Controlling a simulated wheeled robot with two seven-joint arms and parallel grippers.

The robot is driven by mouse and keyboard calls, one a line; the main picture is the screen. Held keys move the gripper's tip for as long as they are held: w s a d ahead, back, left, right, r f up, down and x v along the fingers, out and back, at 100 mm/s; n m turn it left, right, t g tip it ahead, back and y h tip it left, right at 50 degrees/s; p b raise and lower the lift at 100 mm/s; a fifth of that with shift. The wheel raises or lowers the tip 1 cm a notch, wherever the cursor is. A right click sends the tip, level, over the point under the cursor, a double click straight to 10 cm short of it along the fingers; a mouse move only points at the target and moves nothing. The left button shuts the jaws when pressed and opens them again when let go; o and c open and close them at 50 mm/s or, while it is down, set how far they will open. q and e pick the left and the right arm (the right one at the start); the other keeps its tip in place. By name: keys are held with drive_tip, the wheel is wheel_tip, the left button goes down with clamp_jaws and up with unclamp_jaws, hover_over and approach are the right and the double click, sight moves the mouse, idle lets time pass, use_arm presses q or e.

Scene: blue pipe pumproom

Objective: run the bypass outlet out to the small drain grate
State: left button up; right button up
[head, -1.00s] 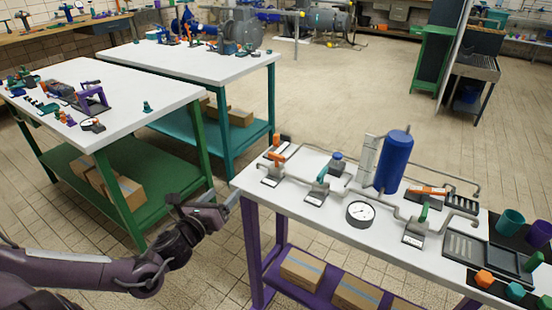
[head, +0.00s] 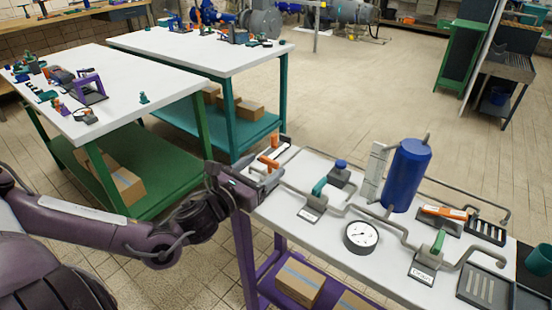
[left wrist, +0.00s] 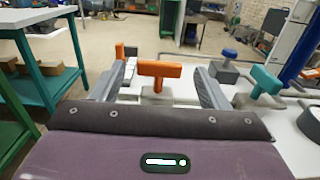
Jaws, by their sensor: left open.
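My left gripper (head: 262,182) is open at the near left corner of the white bench. An orange T-handle (head: 268,162) on a valve stands at its fingertips. In the left wrist view the T-handle (left wrist: 158,70) stands between the two spread fingers (left wrist: 160,86), with no clear contact. A small slotted grate (head: 487,228) lies at the right, beside an orange lever (head: 443,212). A larger slotted grate (head: 486,289) is nearer the front, below a hooked pipe end (head: 474,254). I cannot tell which pipe is the bypass outlet. My right gripper is not in view.
A teal-handled valve (head: 319,188), a blue knob (head: 340,166), a round gauge (head: 361,235), a blue tank (head: 407,175) and a green-handled valve (head: 437,243) crowd the bench with grey pipes. A second orange part (head: 274,140) stands just behind the T-handle.

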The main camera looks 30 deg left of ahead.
sight(268, 163)
use_arm(q)
drive_tip(key=shift+w+d+b, duration=0.2)
drive_tip(key=shift+w+b, duration=0.3)
drive_tip(key=shift+w, duration=2.15)
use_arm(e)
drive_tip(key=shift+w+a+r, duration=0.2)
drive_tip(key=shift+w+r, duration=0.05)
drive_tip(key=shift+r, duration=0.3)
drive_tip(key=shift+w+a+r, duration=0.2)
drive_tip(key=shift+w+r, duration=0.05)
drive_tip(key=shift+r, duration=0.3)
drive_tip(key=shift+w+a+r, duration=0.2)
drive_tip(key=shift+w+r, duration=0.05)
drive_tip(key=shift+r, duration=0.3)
use_arm(q)
drive_tip(key=c, duration=1)
